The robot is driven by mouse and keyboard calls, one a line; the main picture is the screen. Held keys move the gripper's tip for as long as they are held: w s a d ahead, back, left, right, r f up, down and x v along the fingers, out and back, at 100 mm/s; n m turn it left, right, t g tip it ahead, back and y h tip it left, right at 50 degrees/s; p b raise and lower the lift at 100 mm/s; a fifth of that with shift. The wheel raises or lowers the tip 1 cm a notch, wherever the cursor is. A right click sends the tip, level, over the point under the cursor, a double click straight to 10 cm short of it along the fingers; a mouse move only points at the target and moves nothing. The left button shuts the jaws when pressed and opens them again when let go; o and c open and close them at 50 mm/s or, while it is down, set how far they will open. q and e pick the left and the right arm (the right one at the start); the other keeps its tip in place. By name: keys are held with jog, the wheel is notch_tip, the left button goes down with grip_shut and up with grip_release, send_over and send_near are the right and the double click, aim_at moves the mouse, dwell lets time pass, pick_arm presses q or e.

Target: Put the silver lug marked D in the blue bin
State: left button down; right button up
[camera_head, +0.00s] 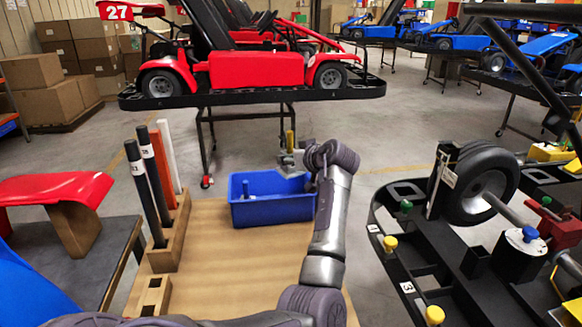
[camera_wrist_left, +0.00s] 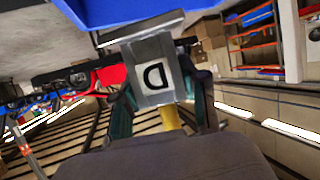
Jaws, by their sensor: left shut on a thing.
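The silver lug marked D (camera_wrist_left: 153,77) is a grey block with a wider flat plate and a white label. In the left wrist view my left gripper (camera_wrist_left: 160,100) is shut on it, with a finger on each side. In the head view the lug (camera_head: 290,168) shows as grey metal with a yellow pin, over the back right part of the blue bin. My left gripper (camera_head: 302,160) is partly hidden there by its wrist. The blue bin (camera_head: 272,210) stands on a tan tabletop; it also shows in the left wrist view (camera_wrist_left: 125,12). My right gripper is out of view.
A wooden rack (camera_head: 172,235) with dark, red and white bars stands left of the bin. A black kart frame with a wheel (camera_head: 478,182) is at right. A red kart (camera_head: 255,70) stands behind.

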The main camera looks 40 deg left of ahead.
aim_at(294, 172)
pick_arm(q)
notch_tip(294, 172, down, 3)
jog(key=shift+f, duration=0.1)
jog(key=shift+f+b, duration=0.3)
jog(key=shift+f, duration=0.25)
jog(key=c, duration=0.6)
grip_release()
